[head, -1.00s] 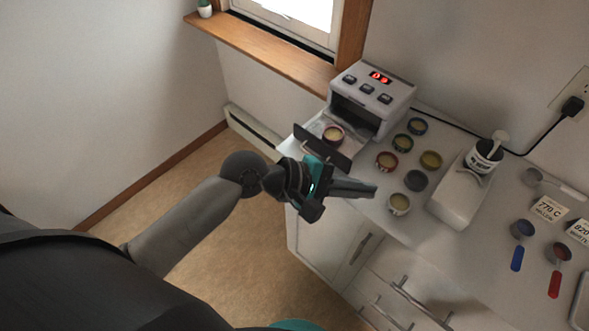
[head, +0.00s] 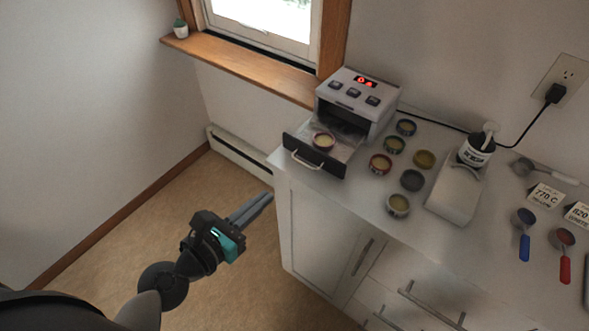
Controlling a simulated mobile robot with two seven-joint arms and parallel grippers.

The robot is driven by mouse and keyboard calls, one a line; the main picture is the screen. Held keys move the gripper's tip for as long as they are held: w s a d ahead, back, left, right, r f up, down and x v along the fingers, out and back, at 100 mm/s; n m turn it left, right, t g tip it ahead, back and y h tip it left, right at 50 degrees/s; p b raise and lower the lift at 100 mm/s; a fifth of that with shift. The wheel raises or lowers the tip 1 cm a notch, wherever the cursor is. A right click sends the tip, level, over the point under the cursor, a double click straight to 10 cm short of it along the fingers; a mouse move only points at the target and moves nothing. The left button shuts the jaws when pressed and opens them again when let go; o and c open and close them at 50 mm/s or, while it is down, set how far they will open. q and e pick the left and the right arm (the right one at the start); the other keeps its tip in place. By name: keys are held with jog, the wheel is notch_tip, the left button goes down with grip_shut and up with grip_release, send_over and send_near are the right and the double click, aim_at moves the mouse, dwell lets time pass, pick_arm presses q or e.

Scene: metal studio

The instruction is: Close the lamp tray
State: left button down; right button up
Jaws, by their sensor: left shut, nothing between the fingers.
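The lamp tray (head: 301,159) is pulled out of the front of the grey lamp box (head: 357,97) on the counter. Its dark front panel has a light handle and faces the lower left. A small round jar (head: 323,142) with pale contents sits in the tray. My left gripper (head: 270,197) is shut and empty. It is in front of the cabinet's left edge, below and left of the tray, apart from it. My right gripper is not in view.
Several small jars (head: 398,205) stand right of the lamp box, near the tray. A grey scale-like device (head: 455,197) and a labelled tub (head: 476,149) are further right, with a blue scoop (head: 524,230) and red scoop (head: 564,250). Floor left of the cabinet is clear.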

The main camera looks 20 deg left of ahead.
pick_arm(q)
jog(key=x, duration=1.1)
jog(key=shift+w+d+f, duration=0.1)
jog(key=shift+w+d, duration=0.05)
jog(key=shift+w, duration=0.1)
jog(key=shift+w, duration=0.1)
